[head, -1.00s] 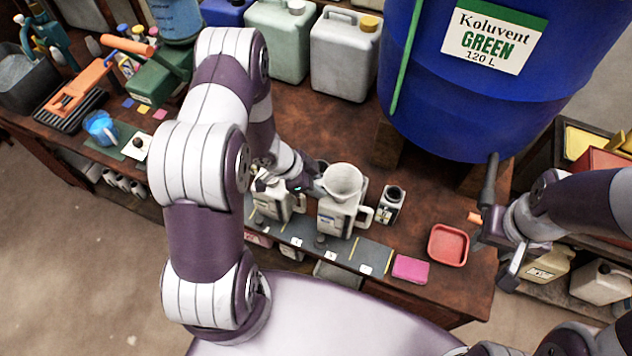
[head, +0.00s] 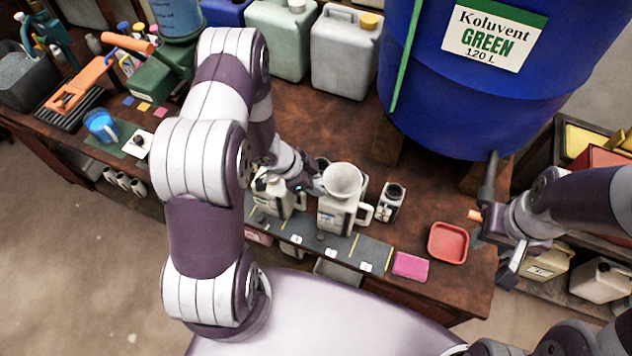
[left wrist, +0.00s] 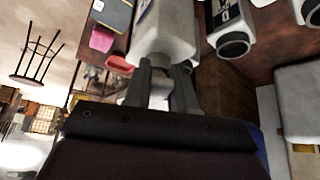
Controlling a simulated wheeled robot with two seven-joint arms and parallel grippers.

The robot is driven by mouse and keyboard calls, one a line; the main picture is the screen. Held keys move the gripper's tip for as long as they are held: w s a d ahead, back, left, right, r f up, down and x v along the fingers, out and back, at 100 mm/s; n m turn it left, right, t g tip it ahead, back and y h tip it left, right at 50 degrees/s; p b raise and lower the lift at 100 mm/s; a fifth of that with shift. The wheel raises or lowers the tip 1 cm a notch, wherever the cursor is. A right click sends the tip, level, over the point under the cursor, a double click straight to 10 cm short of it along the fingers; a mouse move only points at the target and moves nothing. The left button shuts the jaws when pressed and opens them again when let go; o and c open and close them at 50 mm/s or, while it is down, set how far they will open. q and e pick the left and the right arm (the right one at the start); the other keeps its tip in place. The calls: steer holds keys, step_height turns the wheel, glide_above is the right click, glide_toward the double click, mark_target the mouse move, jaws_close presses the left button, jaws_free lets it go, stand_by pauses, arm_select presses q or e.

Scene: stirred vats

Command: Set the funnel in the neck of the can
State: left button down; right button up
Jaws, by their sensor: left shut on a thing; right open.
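The funnel (head: 343,179) is pale grey with a wide round mouth and stands upright at the top of the middle can (head: 334,216). Its spout is hidden, so I cannot tell whether it is in the neck. My left gripper (head: 317,184) is shut on the funnel from its left side. In the left wrist view, the fingers (left wrist: 167,88) close on a pale part, and the can (left wrist: 168,35) fills the area beyond them. My right gripper (head: 492,242) is open and empty, to the right of the red tray.
Another pale can (head: 277,196) stands close on the left, and a small dark-mouthed container (head: 390,203) on the right. A red tray (head: 448,243) and pink sponge (head: 410,266) lie at the front right. The blue drum (head: 450,110) rises behind, with a dark tap (head: 489,180).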

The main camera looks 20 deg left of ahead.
arm_select(q)
steer(key=shift+f, duration=0.3)
steer(key=c, duration=0.8)
jaws_free()
steer(key=shift+c, duration=0.2)
steer(key=shift+r, duration=0.1)
